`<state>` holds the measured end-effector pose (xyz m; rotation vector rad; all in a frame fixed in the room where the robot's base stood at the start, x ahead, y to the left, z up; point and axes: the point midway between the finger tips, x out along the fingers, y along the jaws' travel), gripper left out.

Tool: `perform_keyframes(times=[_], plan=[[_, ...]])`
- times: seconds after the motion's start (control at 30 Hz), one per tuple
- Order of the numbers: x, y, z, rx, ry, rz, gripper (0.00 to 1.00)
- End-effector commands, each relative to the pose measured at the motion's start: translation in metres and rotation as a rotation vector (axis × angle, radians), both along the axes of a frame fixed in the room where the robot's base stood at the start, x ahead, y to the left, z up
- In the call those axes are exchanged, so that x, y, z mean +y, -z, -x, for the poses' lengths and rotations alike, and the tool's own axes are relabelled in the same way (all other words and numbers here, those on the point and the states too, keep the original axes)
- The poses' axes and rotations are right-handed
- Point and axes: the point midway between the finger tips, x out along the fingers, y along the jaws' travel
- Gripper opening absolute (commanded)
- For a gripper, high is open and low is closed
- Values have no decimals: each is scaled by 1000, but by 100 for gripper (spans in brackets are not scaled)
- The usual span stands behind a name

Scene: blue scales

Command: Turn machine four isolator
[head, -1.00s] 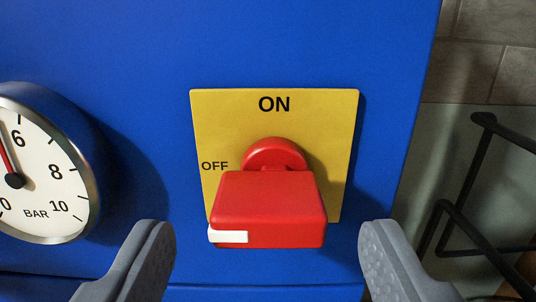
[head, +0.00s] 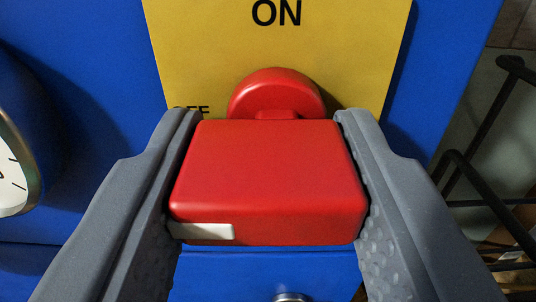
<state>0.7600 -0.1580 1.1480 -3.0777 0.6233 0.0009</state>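The isolator has a red block handle (head: 268,180) with a white mark (head: 203,231) at its lower left front edge. Behind it, a round red hub (head: 276,93) sits on a yellow plate (head: 205,50). The plate reads ON at the top; OFF at the left is partly covered by my left finger. My gripper (head: 269,114) has one grey finger along each side of the handle, and both fingers look pressed against it.
The plate is on a blue panel (head: 80,50). A round gauge (head: 14,180) is cut off at the left edge. A black metal frame (head: 480,135) stands at the right beyond the panel's edge. A shiny round part (head: 292,297) shows at the bottom.

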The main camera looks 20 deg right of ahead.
Motion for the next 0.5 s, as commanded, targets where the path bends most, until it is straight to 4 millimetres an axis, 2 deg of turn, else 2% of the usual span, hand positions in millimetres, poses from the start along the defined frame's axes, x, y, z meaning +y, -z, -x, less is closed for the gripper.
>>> perform_keyframes(times=[0.27, 0.5], plan=[[1, 0, -1, -15, -6, -32, 15], [1, 1, -1, -69, -6, -156, 15]])
